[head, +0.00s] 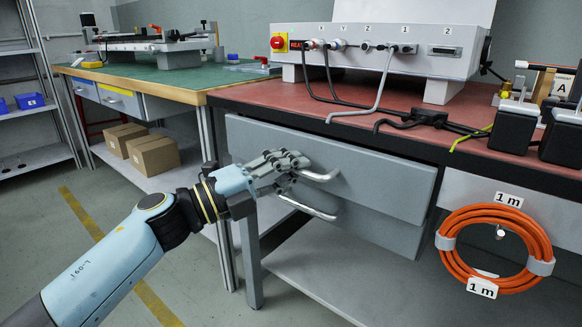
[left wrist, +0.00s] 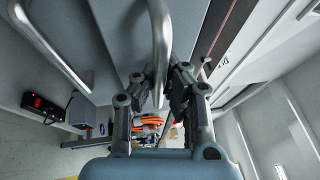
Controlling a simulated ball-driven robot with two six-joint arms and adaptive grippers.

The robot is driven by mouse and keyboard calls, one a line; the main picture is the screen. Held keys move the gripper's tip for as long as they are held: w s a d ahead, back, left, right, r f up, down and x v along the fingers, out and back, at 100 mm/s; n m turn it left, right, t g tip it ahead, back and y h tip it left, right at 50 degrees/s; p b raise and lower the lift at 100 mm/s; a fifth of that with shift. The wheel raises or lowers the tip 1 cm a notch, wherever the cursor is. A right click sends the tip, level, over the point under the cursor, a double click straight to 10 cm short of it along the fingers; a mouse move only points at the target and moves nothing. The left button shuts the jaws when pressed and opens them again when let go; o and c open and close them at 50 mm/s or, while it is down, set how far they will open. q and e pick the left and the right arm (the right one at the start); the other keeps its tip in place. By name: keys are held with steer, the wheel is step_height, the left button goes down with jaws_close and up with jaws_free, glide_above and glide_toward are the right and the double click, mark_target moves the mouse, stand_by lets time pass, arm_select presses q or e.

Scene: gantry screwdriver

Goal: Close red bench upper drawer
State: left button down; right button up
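The red bench (head: 300,98) has two grey drawers under its top. The upper drawer (head: 385,180) has a grey front with a curved metal handle (head: 320,177). The other handle (left wrist: 48,45) is apart at the left. My right gripper is not in view.
A coiled orange cable (head: 463,272) hangs right of the drawers. A grey control box (head: 380,48) and cables stand on the bench top. A green bench (head: 160,77) stands behind left, with cardboard boxes (head: 155,155) below. The floor (head: 60,225) at left is clear.

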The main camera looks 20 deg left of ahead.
mark_target(304, 182)
arm_select(q)
steer(key=w, duration=0.1)
steer(key=w+d, duration=0.1)
steer(key=w, duration=0.1)
steer(key=shift+w+d+f, duration=0.1)
steer(key=shift+w+d, duration=0.05)
steer(key=shift+w, duration=0.25)
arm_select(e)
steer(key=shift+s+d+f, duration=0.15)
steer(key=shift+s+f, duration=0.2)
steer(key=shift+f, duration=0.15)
arm_select(q)
steer(key=c, duration=2)
jaws_free()
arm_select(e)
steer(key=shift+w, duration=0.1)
arm_select(q)
steer(key=o, duration=0.6)
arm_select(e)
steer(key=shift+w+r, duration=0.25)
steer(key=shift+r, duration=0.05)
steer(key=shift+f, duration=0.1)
arm_select(q)
steer(key=v, duration=1.2)
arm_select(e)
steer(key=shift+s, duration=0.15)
